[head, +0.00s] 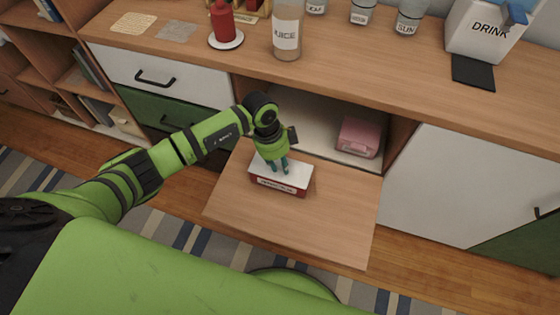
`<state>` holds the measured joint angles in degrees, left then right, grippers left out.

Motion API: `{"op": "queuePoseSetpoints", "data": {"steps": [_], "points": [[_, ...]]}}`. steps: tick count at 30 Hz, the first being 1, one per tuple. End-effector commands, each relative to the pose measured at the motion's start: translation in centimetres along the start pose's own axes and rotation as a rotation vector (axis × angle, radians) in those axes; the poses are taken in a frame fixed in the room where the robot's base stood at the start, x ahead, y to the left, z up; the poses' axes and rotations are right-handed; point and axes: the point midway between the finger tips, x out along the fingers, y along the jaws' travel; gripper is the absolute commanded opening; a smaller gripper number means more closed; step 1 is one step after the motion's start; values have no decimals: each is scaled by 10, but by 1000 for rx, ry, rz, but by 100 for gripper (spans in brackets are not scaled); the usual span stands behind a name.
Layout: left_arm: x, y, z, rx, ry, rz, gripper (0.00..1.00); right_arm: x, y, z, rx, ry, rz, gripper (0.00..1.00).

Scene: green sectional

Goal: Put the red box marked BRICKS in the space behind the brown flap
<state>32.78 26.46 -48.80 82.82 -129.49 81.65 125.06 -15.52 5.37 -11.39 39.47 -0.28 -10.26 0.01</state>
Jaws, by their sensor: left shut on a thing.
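The red box (294,190) has a white top and a pale label on its front; the lettering is too small to read for sure. It is over the lowered brown flap (333,232); I cannot tell whether it touches the flap. My left gripper (280,167) comes down from above and is shut on the box near the middle of its top. The space (318,117) behind the flap is open, and the box is in front of it. My arm hides the left part of the space. My right gripper is not in view.
A pink box (358,137) stands in the right part of the space; its middle floor is clear. The cabinet top (345,70) above it holds a juice bottle (287,30), a red bottle (222,22) and several jars. A white door (459,187) is at the right.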

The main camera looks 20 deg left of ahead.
Motion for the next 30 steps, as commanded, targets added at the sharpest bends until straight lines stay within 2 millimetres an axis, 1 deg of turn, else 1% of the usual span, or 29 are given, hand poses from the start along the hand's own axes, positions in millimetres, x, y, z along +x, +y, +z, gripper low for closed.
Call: {"op": "queuePoseSetpoints", "data": {"steps": [11,12,13,14,21,25,28,30], "points": [[-1,0,0,0,1,-1,0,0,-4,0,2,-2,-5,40],[-1,0,0,0,1,-1,34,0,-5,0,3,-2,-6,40],[-1,0,0,0,1,-1,46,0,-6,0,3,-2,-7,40],[-1,0,0,0,1,-1,54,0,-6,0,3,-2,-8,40],[0,0,0,0,1,-1,54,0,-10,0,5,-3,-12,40],[-2,0,0,0,-1,0,54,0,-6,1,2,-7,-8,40],[-12,-1,0,1,1,-3,54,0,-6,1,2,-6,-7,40],[-24,-1,0,2,1,-3,54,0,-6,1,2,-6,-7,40]]}}
